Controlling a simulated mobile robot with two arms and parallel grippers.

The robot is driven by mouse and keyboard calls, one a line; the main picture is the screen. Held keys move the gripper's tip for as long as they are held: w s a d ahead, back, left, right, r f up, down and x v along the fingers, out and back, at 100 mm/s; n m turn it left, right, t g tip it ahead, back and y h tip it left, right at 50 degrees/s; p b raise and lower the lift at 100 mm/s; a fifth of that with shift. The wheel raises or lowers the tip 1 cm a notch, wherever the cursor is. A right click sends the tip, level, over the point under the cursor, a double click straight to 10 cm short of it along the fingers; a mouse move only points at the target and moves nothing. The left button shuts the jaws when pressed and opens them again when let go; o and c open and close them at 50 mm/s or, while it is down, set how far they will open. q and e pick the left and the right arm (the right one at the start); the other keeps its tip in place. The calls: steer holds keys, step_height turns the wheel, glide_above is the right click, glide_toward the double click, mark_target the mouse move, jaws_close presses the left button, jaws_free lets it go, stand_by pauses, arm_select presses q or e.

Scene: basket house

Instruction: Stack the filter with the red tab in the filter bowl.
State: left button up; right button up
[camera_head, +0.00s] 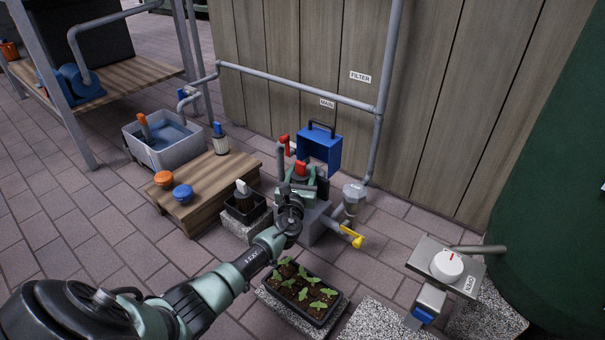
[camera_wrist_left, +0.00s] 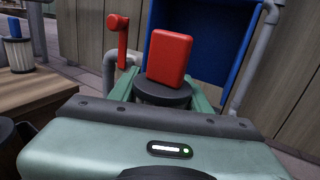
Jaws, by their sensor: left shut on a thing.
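The filter with the red tab is in my left gripper (camera_head: 301,182). Its red tab (camera_head: 301,167) stands up between the green fingers, and in the left wrist view the red tab (camera_wrist_left: 168,58) rises from a dark round cap (camera_wrist_left: 162,93). The fingers are shut on the filter. Its lower body is hidden by the gripper. The gripper is over or in front of a grey block (camera_head: 316,228) below the pipes. The filter bowl cannot be made out clearly; my gripper covers that spot. My right gripper is not in view.
A blue box (camera_head: 320,150) and a red handle (camera_head: 284,143) are close behind the gripper. A yellow-handled valve (camera_head: 351,237) is to its right. A blue-tabbed filter (camera_head: 220,140) stands on the wooden bench (camera_head: 205,178). A seedling tray (camera_head: 303,293) lies below my arm.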

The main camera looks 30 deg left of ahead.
arm_select(q)
steer(key=o, duration=1.4)
steer(key=shift+s+f, duration=0.1)
steer(key=shift+f, duration=0.3)
